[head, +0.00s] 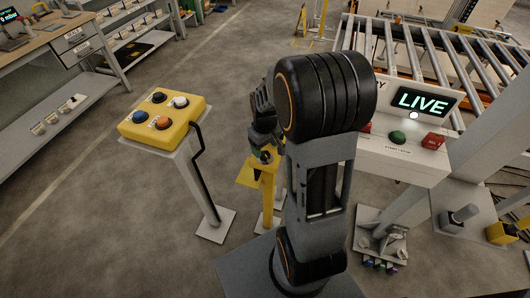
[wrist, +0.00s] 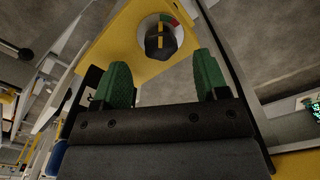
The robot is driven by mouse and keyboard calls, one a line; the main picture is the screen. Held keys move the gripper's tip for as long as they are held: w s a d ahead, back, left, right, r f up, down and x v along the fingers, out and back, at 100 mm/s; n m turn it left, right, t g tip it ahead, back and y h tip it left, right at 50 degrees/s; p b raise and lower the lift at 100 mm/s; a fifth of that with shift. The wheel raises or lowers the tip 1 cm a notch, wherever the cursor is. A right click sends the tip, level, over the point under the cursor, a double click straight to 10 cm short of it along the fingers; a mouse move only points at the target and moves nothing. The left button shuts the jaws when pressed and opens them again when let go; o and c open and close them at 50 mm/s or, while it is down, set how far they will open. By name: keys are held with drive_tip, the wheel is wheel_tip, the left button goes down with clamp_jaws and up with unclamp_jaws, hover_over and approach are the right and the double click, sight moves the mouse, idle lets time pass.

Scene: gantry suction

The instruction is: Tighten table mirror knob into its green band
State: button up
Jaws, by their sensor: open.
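The table mirror knob (wrist: 159,42) is dark with a yellow stripe, and sits on a pale round dial on a yellow plate (wrist: 121,45). The stripe runs nearly up and down in the wrist view. Red and green marks show at the dial's upper right; the green band (wrist: 176,23) is small, and the stripe does not appear to lie on it. My gripper (wrist: 169,75) is open, its two green-padded fingers apart and empty, with the knob beyond and between their tips, not touching. In the head view my gripper (head: 263,153) is over the yellow stand (head: 266,186); the knob is hidden there.
A yellow button box (head: 162,123) on a pedestal stands to the left. A white console (head: 405,155) with a LIVE screen and buttons stands close on the right, below a roller conveyor (head: 443,60). Open floor lies at the front left.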

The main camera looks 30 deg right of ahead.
sight(265, 154)
drive_tip(key=shift+f, duration=1.85)
drive_tip(key=shift+c, duration=0.4)
drive_tip(key=c, duration=0.8)
drive_tip(key=shift+m, duration=1.1)
drive_tip(key=shift+c, duration=0.2)
drive_tip(key=o, duration=0.9)
